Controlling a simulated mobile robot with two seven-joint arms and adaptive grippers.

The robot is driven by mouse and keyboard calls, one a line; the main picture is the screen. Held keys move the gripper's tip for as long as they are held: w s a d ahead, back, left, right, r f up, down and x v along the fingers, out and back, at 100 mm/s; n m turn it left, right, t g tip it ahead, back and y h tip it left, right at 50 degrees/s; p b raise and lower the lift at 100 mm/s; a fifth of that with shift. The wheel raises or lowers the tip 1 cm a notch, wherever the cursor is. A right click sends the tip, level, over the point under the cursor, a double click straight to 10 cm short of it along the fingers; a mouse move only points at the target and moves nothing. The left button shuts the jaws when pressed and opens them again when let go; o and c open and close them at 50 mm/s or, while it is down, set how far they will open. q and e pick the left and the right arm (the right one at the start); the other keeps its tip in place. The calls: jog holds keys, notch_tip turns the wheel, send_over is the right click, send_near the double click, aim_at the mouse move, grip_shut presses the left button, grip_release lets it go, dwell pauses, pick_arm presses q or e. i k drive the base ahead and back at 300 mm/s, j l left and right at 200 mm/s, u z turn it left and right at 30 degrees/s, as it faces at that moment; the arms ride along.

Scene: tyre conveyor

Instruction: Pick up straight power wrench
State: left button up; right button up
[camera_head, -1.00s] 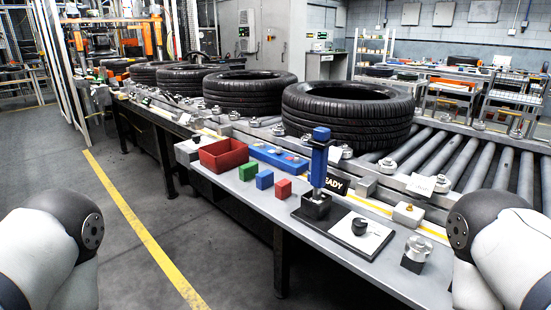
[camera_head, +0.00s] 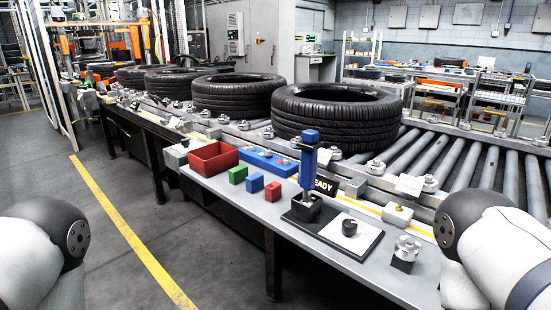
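The straight power wrench (camera_head: 309,160) is a blue and grey tool. It stands upright in a small black holder (camera_head: 303,210) on the black base plate (camera_head: 357,241) on the grey side table (camera_head: 235,205). My two arms show only as white and dark links at the lower left and lower right edges. Neither gripper is in view, and neither arm touches the wrench.
A red bin (camera_head: 213,158), green block (camera_head: 238,174), blue block (camera_head: 254,183) and red block (camera_head: 273,191) lie left of the wrench. A metal cylinder piece (camera_head: 406,250) stands at right. Large tyres (camera_head: 336,115) lie on the roller conveyor (camera_head: 450,165) behind. Floor is clear at left.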

aim_at(309, 143)
jog(key=i+j+z, duration=0.45)
jog(key=j, duration=0.3)
jog(key=i+j+z, duration=0.2)
jog(key=j, duration=0.2)
jog(key=i+j+z, duration=0.2)
jog(key=j, duration=0.25)
jog(key=j+z, duration=0.25)
jog(key=j, duration=0.2)
jog(key=j+z, duration=0.2)
jog(key=j, duration=0.3)
jog(key=i, duration=0.05)
